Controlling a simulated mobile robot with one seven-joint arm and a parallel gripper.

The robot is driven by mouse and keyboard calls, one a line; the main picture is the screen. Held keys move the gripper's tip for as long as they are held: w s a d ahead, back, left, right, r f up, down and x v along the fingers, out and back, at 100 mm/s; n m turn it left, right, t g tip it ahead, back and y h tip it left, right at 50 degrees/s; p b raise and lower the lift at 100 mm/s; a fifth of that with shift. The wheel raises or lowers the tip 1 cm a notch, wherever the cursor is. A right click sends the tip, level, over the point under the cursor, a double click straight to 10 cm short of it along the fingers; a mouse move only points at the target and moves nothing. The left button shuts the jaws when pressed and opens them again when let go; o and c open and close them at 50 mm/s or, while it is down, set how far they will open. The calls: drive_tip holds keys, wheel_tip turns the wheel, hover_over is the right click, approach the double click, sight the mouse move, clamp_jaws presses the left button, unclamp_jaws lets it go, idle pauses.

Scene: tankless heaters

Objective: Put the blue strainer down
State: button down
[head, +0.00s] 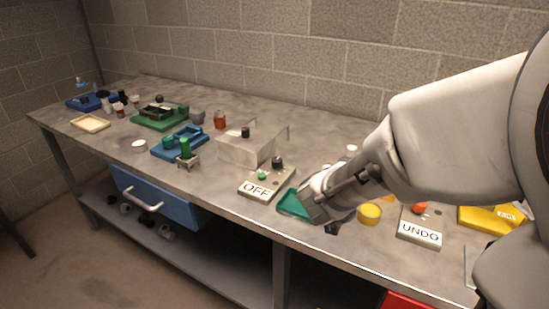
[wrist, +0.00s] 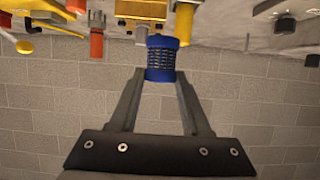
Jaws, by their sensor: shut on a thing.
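The blue strainer (wrist: 161,66) is a short blue cylinder with a dark mesh band around its side. In the wrist view it sits between the tips of my gripper (wrist: 160,75), which is shut on it. The wrist view is upside down, with the bench things along its top edge. In the head view my gripper (head: 322,208) is over the bench's front right part, beside a green tray (head: 293,205). The strainer is hidden there behind my arm and hand. I cannot tell whether it touches anything below.
The grey bench (head: 105,160) holds an OFF plate (head: 258,190), a metal box (head: 243,151), a yellow round piece (head: 370,213), an UNDO plate (head: 420,232) and a yellow tray (head: 490,219). Blue and green trays stand farther left. Bare bench shows along the back and front left.

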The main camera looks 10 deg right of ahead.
drive_tip(key=w+a+f+b, duration=0.1)
drive_tip(key=w+a+f, duration=0.1)
drive_tip(key=a, duration=0.1)
drive_tip(key=w+a+f+b, duration=0.1)
drive_tip(key=a+f, duration=0.1)
drive_tip(key=a, duration=0.1)
drive_tip(key=w+a+f+b, duration=0.1)
drive_tip(key=w+a+f, duration=0.1)
drive_tip(key=a+f, duration=0.1)
drive_tip(key=shift+w+a, duration=0.35)
drive_tip(key=shift+a, duration=0.05)
drive_tip(key=shift+f+b, duration=1)
drive_tip(key=shift+f, duration=0.9)
drive_tip(key=shift+f, duration=0.1)
drive_tip(key=shift+c, duration=1.8)
unclamp_jaws()
